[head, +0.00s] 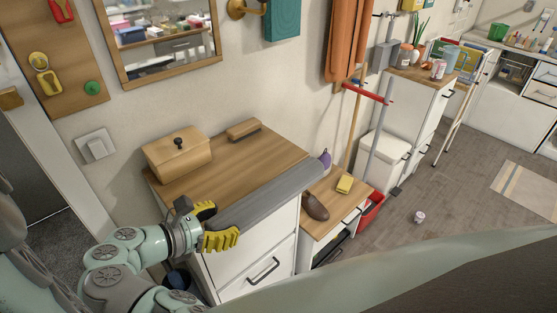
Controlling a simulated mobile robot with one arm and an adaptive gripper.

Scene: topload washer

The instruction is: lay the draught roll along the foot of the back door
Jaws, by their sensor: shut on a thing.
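The draught roll (270,193) is a long grey roll lying slantwise along the front edge of a wood-topped white cabinet (205,187). Its far end reaches past the cabinet's right corner, near a small purple item. My gripper (224,221), with yellow fingers, is shut on the roll's near left end, at the cabinet's front left. I cannot tell whether the roll still touches the top. A white-framed opening (28,165) with dark floor shows at the left edge; I cannot tell whether it is the back door.
A wooden box (178,154) and a wooden brush-like block (244,130) stand on the cabinet. A lower bench (325,228) holds a dark shoe-shaped item and a yellow sponge. A white bin (384,158) and poles stand behind. Grey floor (440,210) is mostly clear, with a small cup (419,217).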

